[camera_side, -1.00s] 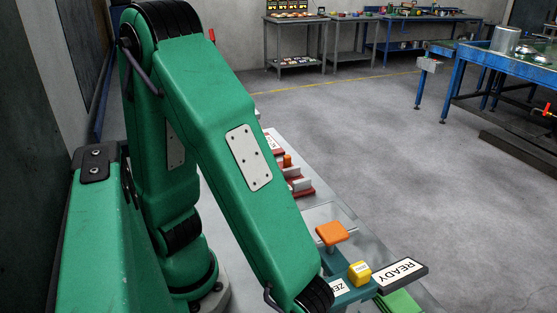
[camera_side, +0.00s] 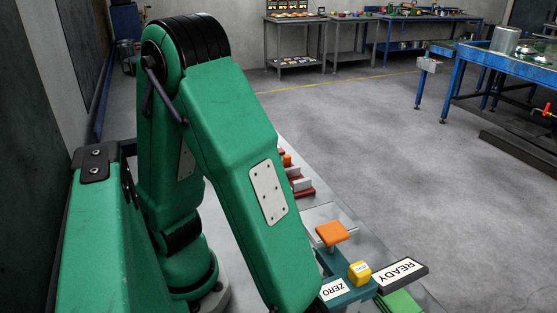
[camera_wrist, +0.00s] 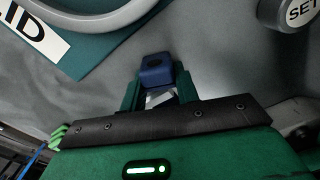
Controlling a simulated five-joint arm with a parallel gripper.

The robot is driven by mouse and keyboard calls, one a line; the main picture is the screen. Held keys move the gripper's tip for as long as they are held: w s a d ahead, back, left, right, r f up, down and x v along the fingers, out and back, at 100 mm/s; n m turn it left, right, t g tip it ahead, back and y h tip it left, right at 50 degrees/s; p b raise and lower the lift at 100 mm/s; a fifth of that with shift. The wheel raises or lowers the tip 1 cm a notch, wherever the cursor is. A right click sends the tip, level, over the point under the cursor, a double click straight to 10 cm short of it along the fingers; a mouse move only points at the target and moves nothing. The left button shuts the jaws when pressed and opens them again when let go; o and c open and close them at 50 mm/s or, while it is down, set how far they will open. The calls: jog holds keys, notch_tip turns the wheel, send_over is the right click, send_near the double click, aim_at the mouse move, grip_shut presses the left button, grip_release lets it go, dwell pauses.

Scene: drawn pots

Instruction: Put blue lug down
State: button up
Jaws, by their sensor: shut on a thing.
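The blue lug (camera_wrist: 155,66) shows in the wrist view at the tips of my gripper (camera_wrist: 158,90). My gripper is shut on it, with a green finger on each side. A small pale patch shows just below the lug, between the fingers. The lug's underside is hidden, so I cannot tell whether it touches the grey surface beyond it. In the side view my arm reaches down past the bottom edge, and neither the gripper nor the lug shows there.
In the wrist view a grey ring (camera_wrist: 92,27) lies at upper left over a teal plate (camera_wrist: 75,62) with a partly cut-off label. A round "SET" piece (camera_wrist: 290,12) is at upper right. The side view shows an orange block (camera_side: 332,232), a yellow cube (camera_side: 360,273) and a "READY" sign (camera_side: 400,276).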

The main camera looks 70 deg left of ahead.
jog(key=shift+f, duration=0.15)
jog(key=o, duration=1.1)
jog(key=shift+c, duration=0.2)
notch_tip(320, 180, up, 12)
jog(key=shift+r, duration=0.2)
jog(key=shift+o, duration=0.2)
